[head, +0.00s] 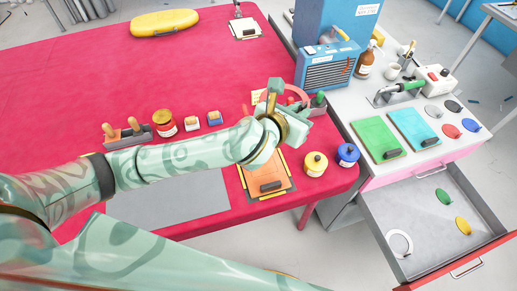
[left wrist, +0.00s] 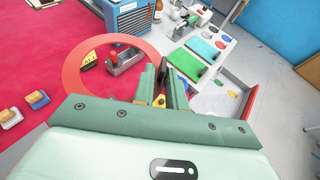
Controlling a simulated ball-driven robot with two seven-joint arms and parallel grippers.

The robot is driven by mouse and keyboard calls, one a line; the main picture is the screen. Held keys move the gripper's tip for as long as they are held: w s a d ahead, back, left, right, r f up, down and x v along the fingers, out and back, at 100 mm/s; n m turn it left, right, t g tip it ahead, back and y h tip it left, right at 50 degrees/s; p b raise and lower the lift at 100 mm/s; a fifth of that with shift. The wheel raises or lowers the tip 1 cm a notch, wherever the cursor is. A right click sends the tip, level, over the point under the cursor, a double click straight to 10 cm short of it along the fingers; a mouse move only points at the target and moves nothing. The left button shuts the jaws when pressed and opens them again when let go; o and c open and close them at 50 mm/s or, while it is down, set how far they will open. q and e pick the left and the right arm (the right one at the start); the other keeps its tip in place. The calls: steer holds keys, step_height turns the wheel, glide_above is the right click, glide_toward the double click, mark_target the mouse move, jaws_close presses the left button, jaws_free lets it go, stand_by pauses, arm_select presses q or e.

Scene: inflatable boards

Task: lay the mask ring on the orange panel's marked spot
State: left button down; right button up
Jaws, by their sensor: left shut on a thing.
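The coral-red mask ring (left wrist: 71,75) shows large in the left wrist view. My left gripper (left wrist: 167,82) is shut on the ring's near right edge and holds it up over the red table. In the head view a pink arc of the ring (head: 299,92) shows just beyond my left gripper (head: 278,96). The orange panel (head: 262,170) lies on the red table below my left wrist, with yellow corners and a dark block on its near part. My wrist covers its far edge. I cannot make out its marked spot. My right gripper is not in view.
Yellow (head: 315,164) and blue (head: 347,155) pots stand right of the panel. A grey tool holder (left wrist: 124,62) stands beyond the gripper. An open drawer (head: 430,225) at right holds a white ring (head: 400,244). The red table's middle (head: 150,80) is mostly clear.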

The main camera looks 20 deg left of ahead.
arm_select(q)
steer(key=s+f+m+g+h+p, duration=0.1)
steer(key=s+f+m+g+h, duration=0.1)
steer(key=s+f, duration=0.3)
steer(key=s+d+f+m+g+h+p, duration=0.1)
steer(key=s+f+m+g+h, duration=0.2)
steer(key=f, duration=0.9)
steer(key=shift+s+f+m+h, duration=0.15)
steer(key=shift+s+m+h, duration=0.65)
steer(key=shift+s+m, duration=0.25)
